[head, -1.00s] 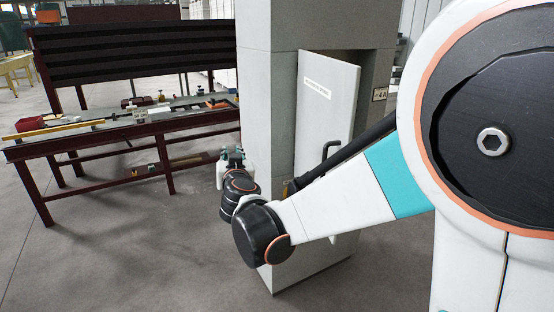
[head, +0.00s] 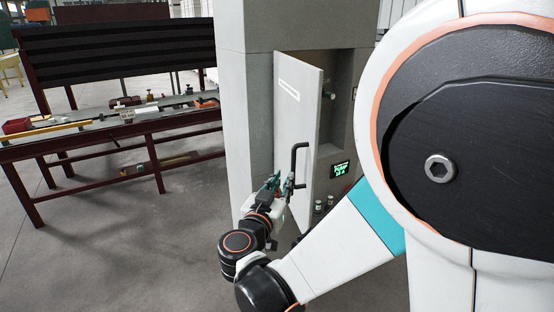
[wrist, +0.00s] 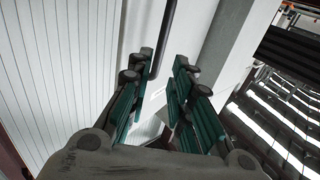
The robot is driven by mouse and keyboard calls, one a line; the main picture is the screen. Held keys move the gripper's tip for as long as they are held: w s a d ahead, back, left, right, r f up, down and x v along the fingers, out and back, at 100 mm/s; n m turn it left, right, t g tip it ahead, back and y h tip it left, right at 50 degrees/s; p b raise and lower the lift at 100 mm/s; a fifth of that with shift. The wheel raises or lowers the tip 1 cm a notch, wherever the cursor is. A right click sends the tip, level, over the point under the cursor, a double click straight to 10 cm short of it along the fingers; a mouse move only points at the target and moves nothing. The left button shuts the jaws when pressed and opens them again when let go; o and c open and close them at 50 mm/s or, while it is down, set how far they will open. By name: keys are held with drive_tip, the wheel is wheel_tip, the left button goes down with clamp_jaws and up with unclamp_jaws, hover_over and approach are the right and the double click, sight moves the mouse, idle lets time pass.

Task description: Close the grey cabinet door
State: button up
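The grey cabinet (head: 245,110) stands in the middle of the head view. Its door (head: 296,105) is swung open, with a white label near the top and a black bar handle (head: 296,165) on its face. Inside the cabinet are a lit green display (head: 341,170) and small knobs. My gripper (head: 280,186) is in front of the door's lower part, just left of the handle's lower end. In the wrist view my gripper (wrist: 160,85) has its green-padded fingers spread apart with nothing seen between them. The dark handle bar (wrist: 165,35) shows beyond the fingertips. I cannot tell whether the fingers touch the door.
A dark red workbench (head: 110,150) with tools and a yellow bar (head: 45,132) stands at the left. Grey floor (head: 120,230) is clear between the bench and the cabinet. My own arm fills the right side of the head view.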

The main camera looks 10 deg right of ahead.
sight(293, 165)
drive_tip(key=b+x, duration=0.1)
drive_tip(key=x, duration=1)
clamp_jaws()
